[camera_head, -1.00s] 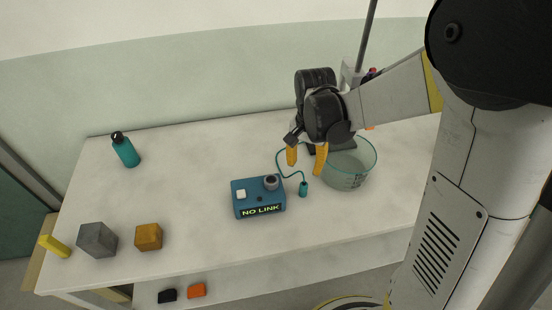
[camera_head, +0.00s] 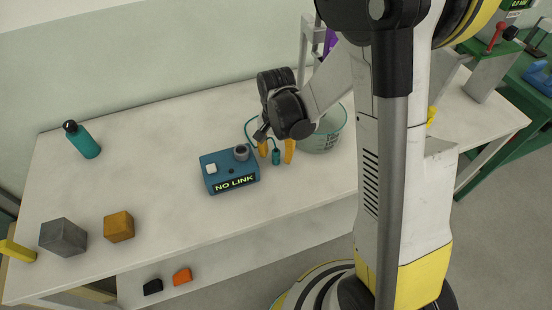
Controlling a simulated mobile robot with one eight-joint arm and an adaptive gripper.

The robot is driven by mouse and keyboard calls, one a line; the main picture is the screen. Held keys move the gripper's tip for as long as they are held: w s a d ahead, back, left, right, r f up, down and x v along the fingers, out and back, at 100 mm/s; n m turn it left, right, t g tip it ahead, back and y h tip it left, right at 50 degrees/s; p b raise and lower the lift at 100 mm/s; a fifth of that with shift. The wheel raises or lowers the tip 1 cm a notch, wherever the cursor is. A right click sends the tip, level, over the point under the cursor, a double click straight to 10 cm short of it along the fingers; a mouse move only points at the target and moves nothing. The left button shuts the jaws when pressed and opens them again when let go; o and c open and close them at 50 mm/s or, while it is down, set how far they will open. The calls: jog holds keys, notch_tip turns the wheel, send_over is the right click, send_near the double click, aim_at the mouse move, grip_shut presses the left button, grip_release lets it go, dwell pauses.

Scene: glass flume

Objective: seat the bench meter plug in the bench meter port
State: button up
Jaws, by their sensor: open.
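The blue bench meter (camera_head: 229,172) sits on the table and its display reads NO LINK. Its top has a white button, a round grey knob and a small dark hole (camera_head: 231,171), which looks like the port. The teal plug (camera_head: 276,158) stands upright to the right of the meter, apart from it, with a thin teal cable (camera_head: 246,130) looping behind. My gripper (camera_head: 276,150) is open and low over the table, pointing down. Its yellow fingers show on either side of the plug. I cannot tell whether either finger touches it.
A clear beaker (camera_head: 325,135) stands just right of my gripper, partly behind my arm. A teal bottle (camera_head: 84,141), a grey block (camera_head: 63,237), an orange-brown block (camera_head: 118,226) and a yellow piece (camera_head: 17,252) are at the left. The table between is clear.

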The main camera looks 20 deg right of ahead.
grip_shut()
